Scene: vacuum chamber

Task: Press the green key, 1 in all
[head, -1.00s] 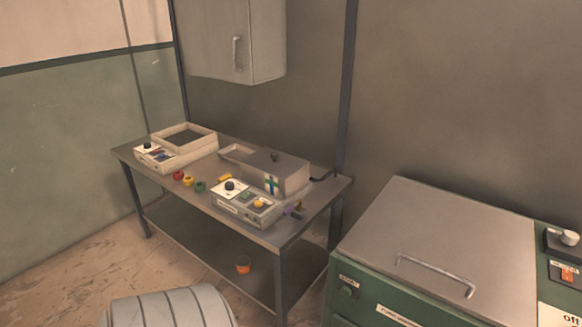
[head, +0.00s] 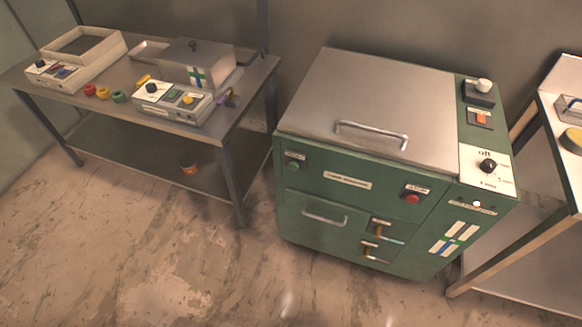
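A control box (head: 178,108) on the metal table at the left of the head view has a black knob, a small green key (head: 174,94) and a yellow knob (head: 188,99). The green machine (head: 345,205) in the middle has a small dark green button (head: 293,166) at the left of its front and a red button (head: 412,199) further right. I cannot tell whether any of these is pressed. Neither of my grippers is in view.
The metal table (head: 250,88) also holds another control box (head: 62,75), red, yellow and green rings and a grey box (head: 205,62). The machine's lid (head: 375,85) is shut. A second table (head: 520,245) stands at the right. The floor in front is clear.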

